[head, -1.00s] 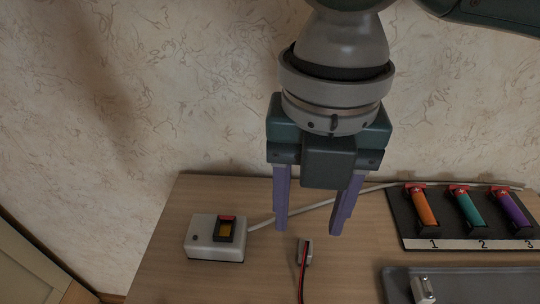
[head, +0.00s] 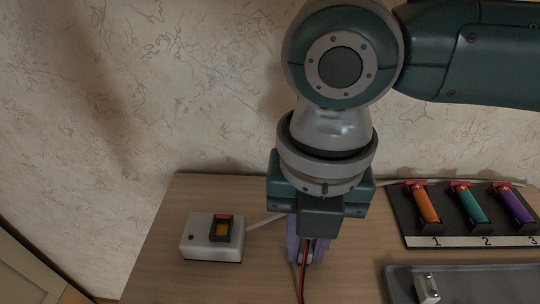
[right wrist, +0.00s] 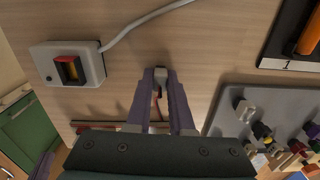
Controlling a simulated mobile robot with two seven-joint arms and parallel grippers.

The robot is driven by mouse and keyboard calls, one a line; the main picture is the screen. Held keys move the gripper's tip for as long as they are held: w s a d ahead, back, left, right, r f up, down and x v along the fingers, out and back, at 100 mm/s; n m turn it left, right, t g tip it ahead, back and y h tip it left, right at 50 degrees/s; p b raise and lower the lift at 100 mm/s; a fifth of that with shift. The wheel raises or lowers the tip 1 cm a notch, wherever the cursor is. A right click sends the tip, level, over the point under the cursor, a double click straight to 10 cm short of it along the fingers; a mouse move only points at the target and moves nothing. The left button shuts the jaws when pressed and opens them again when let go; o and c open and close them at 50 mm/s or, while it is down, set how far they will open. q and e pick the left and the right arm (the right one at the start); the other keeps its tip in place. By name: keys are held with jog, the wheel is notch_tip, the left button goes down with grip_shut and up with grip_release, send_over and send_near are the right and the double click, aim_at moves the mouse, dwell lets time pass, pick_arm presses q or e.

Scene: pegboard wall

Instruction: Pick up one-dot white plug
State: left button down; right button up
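A small pale plug (right wrist: 160,74) with a red and black wire stands on the wooden table. Any dot on it is too small to tell. My right gripper (head: 307,256) has its purple fingers low at the table, drawn close together with the plug between them. In the right wrist view, the fingertips (right wrist: 161,76) meet the plug from both sides, so the gripper looks shut on it. The plug appears to be still at table height. In the head view the gripper body partly hides the plug.
A white switch box (head: 200,247) with a red and yellow rocker stands left of the gripper, its cable running behind. A black holder (head: 405,220) with orange, teal and purple cells is at right. A grey tray (head: 395,285) with several small parts lies in front of it.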

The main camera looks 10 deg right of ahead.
grip_shut()
